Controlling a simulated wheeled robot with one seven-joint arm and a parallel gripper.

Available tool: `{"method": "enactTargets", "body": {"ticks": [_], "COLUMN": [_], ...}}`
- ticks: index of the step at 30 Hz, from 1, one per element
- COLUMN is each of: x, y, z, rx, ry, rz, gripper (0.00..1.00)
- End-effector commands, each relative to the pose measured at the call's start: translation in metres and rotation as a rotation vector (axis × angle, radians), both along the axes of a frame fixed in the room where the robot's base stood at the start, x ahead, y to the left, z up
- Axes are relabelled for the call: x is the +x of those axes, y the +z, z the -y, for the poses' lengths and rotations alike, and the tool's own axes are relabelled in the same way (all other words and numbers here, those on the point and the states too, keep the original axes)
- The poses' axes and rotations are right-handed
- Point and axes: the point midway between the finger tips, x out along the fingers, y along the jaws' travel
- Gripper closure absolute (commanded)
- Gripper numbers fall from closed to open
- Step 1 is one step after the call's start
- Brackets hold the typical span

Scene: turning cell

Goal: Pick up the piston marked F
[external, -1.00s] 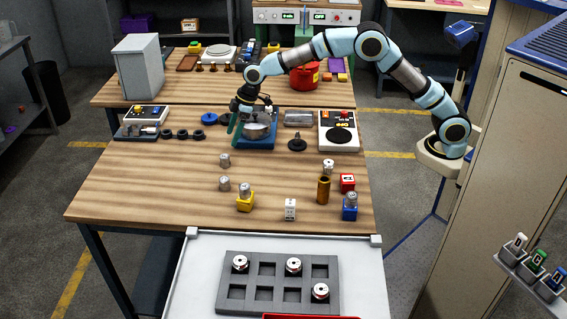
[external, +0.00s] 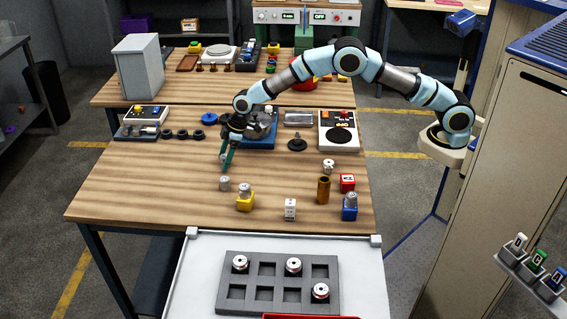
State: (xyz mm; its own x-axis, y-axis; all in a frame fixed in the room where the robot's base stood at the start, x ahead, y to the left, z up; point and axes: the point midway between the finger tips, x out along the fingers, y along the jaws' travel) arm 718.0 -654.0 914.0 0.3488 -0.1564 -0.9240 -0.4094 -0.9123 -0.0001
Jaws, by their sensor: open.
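Two small grey metal pistons stand on the near wooden table in the external view. The nearer piston (external: 224,184) is in plain sight, and the farther piston (external: 223,159) is partly hidden by my gripper (external: 227,164). My gripper points down with its green fingers at the farther piston; it is open, and I cannot tell whether the fingers touch the piston. Other grey pistons sit in a yellow block (external: 245,204) and a blue block (external: 350,212). The letters on the pistons are too small to read, so I cannot tell which is F.
Black rings (external: 182,135) and a blue-based device (external: 262,138) lie behind. A grey tray (external: 279,270) is in front. The table's left front is clear.

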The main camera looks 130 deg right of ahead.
Motion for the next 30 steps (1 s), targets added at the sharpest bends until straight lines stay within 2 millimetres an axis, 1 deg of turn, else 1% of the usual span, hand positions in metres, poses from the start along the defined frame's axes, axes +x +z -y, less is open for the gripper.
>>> {"method": "enactTargets", "body": {"ticks": [5, 26, 27, 30], "x": [0.0003, 0.0002, 0.0002, 0.0002], "y": [-0.0001, 0.0003, 0.0003, 0.0003], "z": [0.0000, -0.0001, -0.0001, -0.0001], "rx": [0.000, 0.000, 0.000, 0.000], "ry": [0.000, 0.000, 0.000, 0.000], "rz": [0.001, 0.000, 0.000, 0.000], "gripper": [0.20, 0.98, 1.00, 1.00]}}
